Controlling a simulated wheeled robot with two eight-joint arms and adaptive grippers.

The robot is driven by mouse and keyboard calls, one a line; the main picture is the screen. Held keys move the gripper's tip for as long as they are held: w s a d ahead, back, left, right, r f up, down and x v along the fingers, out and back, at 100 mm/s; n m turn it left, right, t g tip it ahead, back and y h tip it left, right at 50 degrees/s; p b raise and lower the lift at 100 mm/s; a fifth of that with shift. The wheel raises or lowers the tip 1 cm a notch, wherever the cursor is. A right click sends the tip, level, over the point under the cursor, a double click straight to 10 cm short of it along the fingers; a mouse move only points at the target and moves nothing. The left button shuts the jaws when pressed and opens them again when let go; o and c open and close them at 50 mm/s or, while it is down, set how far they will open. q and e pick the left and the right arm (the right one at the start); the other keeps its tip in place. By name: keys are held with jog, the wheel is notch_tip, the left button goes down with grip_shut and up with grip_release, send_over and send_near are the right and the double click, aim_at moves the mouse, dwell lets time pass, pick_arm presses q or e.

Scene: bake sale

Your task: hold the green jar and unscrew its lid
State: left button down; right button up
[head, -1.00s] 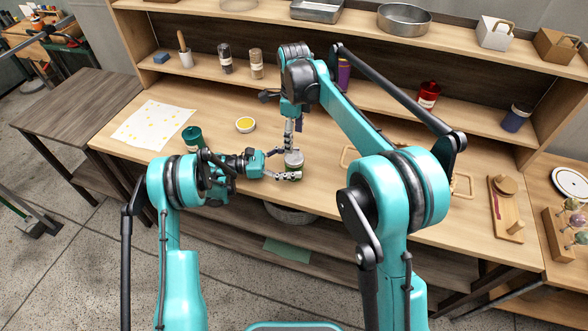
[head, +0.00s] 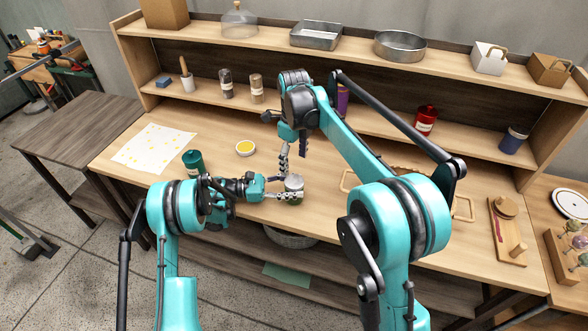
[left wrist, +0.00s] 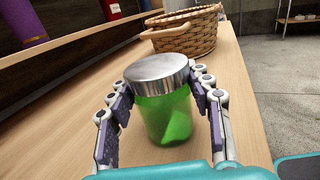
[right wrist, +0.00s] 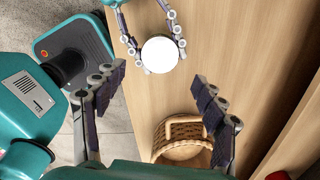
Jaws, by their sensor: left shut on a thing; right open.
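The green jar (left wrist: 167,117) stands upright on the table with its silver lid (left wrist: 158,70) on top. It also shows in the head view (head: 294,197). My left gripper (left wrist: 162,100) has its fingers on both sides of the jar body, below the lid, and is shut on it. My right gripper (right wrist: 158,88) is open and empty, with its fingers spread. In the right wrist view the lid (right wrist: 160,54) looks like a bright white disc just beyond the right fingertips.
A wicker basket (left wrist: 190,38) stands on the table, to the jar's right in the head view. Shelves (head: 210,103) rise along the back.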

aim_at(294, 181)
jog(key=shift+f+m, duration=0.1)
jog(key=shift+m, duration=0.4)
jog(key=shift+f, duration=0.25)
notch_tip(294, 181, down, 7)
jog(key=shift+f, duration=0.15)
jog(key=c, duration=1.2)
jog(key=n, duration=0.4)
jog(key=shift+n, duration=0.3)
jog(key=o, duration=1.3)
jog(key=shift+c, duration=0.2)
